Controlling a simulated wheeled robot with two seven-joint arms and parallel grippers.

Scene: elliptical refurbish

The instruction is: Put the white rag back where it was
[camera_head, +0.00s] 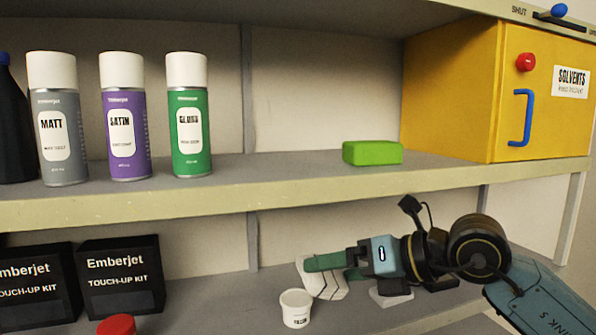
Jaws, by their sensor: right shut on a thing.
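The fingers and wrist hide part of the rag. I cannot tell whether the rag touches the shelf. My left gripper is not in view.
A small white tub (296,308) stands just in front of the rag. A grey-white item (390,297) lies under my right wrist. Black touch-up kit boxes (122,277) and a red cap (116,326) are at left. The upper shelf edge (250,199) runs above my arm, with spray cans (188,130), a green block (372,153) and a yellow solvents cabinet (455,90).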

